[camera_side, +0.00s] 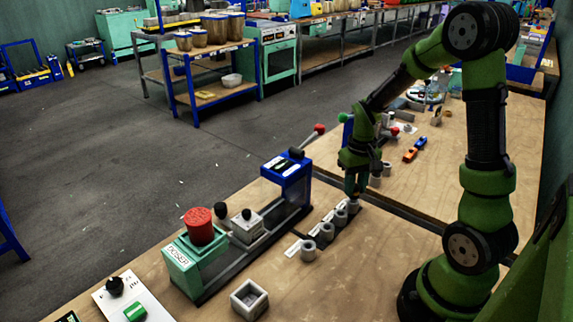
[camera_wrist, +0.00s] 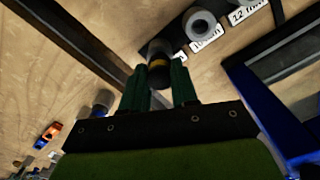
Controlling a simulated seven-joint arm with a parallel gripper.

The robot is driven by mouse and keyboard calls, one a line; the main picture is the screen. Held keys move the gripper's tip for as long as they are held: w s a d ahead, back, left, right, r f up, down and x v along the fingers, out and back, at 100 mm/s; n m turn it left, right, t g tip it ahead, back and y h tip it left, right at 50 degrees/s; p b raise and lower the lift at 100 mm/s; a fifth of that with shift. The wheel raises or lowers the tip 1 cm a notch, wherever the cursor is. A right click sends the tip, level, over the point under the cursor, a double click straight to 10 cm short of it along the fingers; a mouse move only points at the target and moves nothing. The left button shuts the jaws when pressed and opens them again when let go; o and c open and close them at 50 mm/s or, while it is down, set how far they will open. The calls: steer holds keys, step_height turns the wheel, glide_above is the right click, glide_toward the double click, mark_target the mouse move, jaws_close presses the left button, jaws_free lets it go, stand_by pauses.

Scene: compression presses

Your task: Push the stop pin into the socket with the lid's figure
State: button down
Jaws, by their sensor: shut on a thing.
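My gripper (camera_side: 356,190) points down over the row of grey sockets on the wooden bench. In the wrist view its fingers (camera_wrist: 160,88) are shut on the stop pin (camera_wrist: 158,74), a dark piece with a yellow band. The far end of the row holds a grey socket (camera_side: 353,206) directly under my gripper; whether the pin is inside it or just above it, I cannot tell. Other sockets stand nearer the camera (camera_side: 340,217), (camera_side: 326,232), (camera_side: 307,251). In the wrist view the neighbouring socket (camera_wrist: 199,23) is empty-looking, beside small white labels. No figure on a lid is readable.
A blue-and-green press (camera_side: 287,172) labelled DOSIER, with a red cap (camera_side: 199,225), stands left of the sockets. A grey square box (camera_side: 249,298) sits in front. An orange-and-blue object (camera_side: 414,148) lies behind my gripper. Bare bench lies right of the sockets.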

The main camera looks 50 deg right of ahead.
steer(key=shift+f, duration=0.65)
steer(key=c, duration=0.8)
jaws_free()
step_height(320, 180, up, 17)
steer(key=shift+f, duration=0.1)
steer(key=s+a+r+t, duration=0.1)
steer(key=s+a+t, duration=0.1)
steer(key=a, duration=0.4)
steer(key=s+a+r+n+t+y, duration=0.1)
steer(key=s+a+t, duration=0.1)
steer(key=a, duration=0.4)
steer(key=s+a+r+n+t+y, duration=0.1)
steer(key=s+a+t, duration=0.1)
steer(key=a, duration=0.4)
steer(key=shift+a+t, duration=0.4)
steer(key=shift+t, duration=0.2)
